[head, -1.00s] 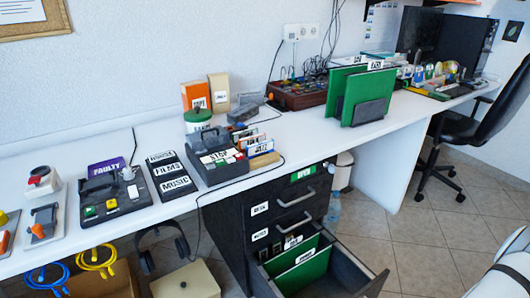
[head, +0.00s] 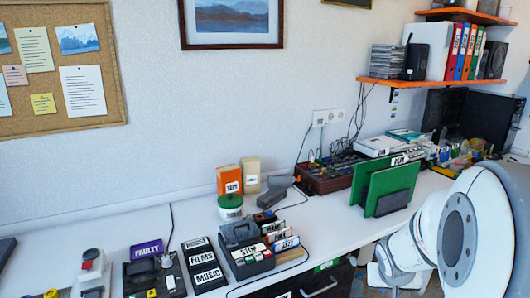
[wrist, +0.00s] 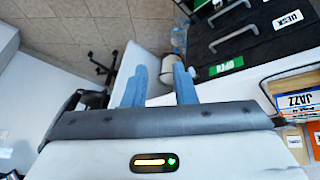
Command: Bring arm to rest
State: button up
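My gripper (wrist: 160,72) shows in the wrist view with two blue fingers standing apart. Nothing is held between them; the background shows through the gap. My white arm (head: 465,230) reaches up at the right of the head view, in front of the desk's right part. The gripper itself cannot be made out in the head view. In the wrist view the dark drawer cabinet (wrist: 240,40) lies beyond the fingers at upper right, apart from them.
The white desk (head: 335,225) runs along the wall. Green dividers (head: 388,187) stand on it left of my arm. A disc tray (head: 250,262) and a black labelled box (head: 203,268) stand at the front. An orange shelf (head: 430,82) hangs at upper right.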

jog(key=s+a+r+n+g+y+p, duration=0.1)
jog(key=s+a+r+p, duration=0.2)
jog(key=s+a+r, duration=0.3)
jog(key=s+a+r+n+g+y+p, duration=0.1)
jog(key=s+a+r+n+y+p, duration=0.1)
jog(key=s+a+r, duration=0.5)
jog(key=a+r+p, duration=0.1)
jog(key=a+r, duration=0.1)
jog(key=a, duration=0.3)
jog(key=shift+s+a+r+n+y+p, duration=0.3)
jog(key=shift+a, duration=0.1)
jog(key=shift+s, duration=0.1)
